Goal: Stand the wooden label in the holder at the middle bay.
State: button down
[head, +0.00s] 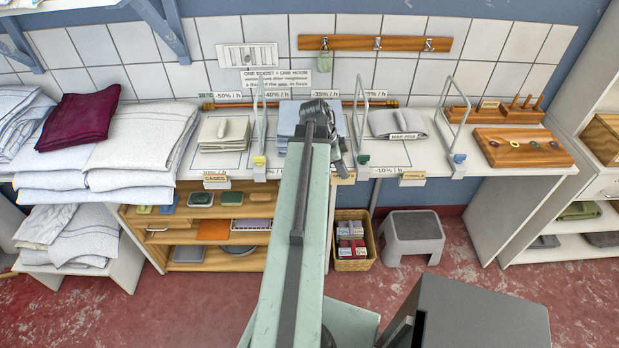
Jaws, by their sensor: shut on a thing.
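My gripper (340,167) points down at the front edge of the long white counter, at the middle bay. It is shut on the wooden label (345,178), a small tan piece just below the jaws. My arm hides part of the label and most of the middle bay's holder, so I cannot tell whether the label is seated in it. The left bay's holder (216,181) bears a label reading CASES. The right bay's holder (412,179) also bears a pale label. Folded blue-grey linen (289,122) lies in the middle bay behind my wrist.
Upright wire dividers with yellow (259,161), green (363,159) and blue clips (459,158) stand along the counter edge. Beige linen (223,134) lies left, grey linen (397,123) right. A basket (352,263) and grey stool (412,230) stand below.

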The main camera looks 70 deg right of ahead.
jog(key=w+f+b, duration=0.1)
jog(key=w, duration=0.2)
jog(key=w+f+b, duration=0.2)
jog(key=w, duration=0.2)
jog(key=w+f+b, duration=0.1)
jog(key=w+f, duration=0.1)
jog(key=w, duration=0.2)
jog(key=shift+b, duration=0.4)
jog(key=c, duration=1.5)
grip_release()
jog(key=shift+c, duration=0.2)
jog(key=shift+r, duration=0.1)
jog(key=p+v, duration=1.1)
jog(key=v, duration=0.1)
jog(key=shift+r+p, duration=0.15)
jog(key=shift+p, duration=0.2)
jog(key=shift+w, duration=0.1)
